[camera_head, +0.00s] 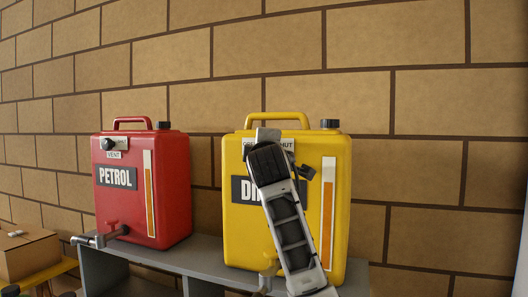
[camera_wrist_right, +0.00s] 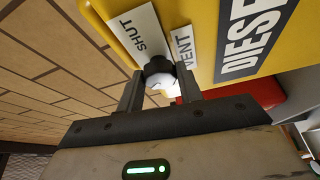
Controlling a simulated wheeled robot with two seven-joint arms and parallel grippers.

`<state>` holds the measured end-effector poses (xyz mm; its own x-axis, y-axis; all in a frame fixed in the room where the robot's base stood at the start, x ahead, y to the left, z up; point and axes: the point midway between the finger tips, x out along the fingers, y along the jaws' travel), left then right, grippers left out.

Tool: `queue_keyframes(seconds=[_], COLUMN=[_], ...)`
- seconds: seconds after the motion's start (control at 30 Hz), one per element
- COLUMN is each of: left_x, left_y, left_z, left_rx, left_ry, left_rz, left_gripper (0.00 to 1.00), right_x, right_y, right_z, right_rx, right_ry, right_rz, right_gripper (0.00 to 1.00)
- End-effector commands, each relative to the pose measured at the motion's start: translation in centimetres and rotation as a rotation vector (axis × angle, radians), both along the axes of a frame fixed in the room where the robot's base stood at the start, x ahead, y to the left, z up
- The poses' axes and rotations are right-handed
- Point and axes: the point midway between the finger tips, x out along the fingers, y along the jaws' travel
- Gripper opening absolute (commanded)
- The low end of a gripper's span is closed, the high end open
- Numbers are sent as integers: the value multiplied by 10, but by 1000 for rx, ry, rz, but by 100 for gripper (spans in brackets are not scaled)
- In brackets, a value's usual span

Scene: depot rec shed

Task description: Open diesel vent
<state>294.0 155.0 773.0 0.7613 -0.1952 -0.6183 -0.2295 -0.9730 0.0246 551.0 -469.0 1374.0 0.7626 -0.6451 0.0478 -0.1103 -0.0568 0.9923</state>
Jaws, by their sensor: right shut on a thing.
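The yellow diesel can (camera_head: 237,235) stands on the grey shelf, with a black cap and a vertical orange gauge. Its vent knob (camera_wrist_right: 157,66), dark with a pale underside, is between my right gripper's fingers in the wrist view. My right gripper (camera_wrist_right: 158,82) is shut on this knob. The word SHUT shows on the white vent plate (camera_wrist_right: 139,35) beside the knob; OPEN is out of sight there. In the head view my right arm crosses the can's front, hiding the knob and part of the DIESEL label (camera_head: 239,189). My left gripper is not in view.
A red petrol can (camera_head: 172,200), with its own black vent knob (camera_head: 107,144), stands to the left on the same grey shelf (camera_head: 205,254). A cardboard box (camera_head: 28,255) is at far left. A block wall (camera_head: 430,120) rises close behind.

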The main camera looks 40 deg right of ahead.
Motion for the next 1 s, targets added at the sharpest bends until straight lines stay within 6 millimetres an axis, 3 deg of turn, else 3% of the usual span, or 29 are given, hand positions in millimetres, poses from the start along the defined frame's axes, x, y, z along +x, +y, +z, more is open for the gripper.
queue_keyframes(seconds=[0.33, 0.83, 0.87, 0.9, 0.93, 1.0], left_x=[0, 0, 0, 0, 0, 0], left_y=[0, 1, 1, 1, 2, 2], left_z=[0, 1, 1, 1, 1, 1], left_rx=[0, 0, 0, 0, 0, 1], left_ry=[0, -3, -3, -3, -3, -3], left_rz=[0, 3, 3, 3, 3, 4], left_gripper=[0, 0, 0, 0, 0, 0], right_x=[0, 0, 0, 0, 0, 0], right_y=[0, 0, 0, 0, 0, 0], right_z=[0, 0, 0, 0, 0, 0], right_rx=[-57, -65, -65, -65, -65, -65], right_ry=[112, 128, 128, 128, 128, 126], right_rz=[-1, -1, -1, -1, -1, -1], right_gripper=[13, 13, 39, 50, 58, 58])
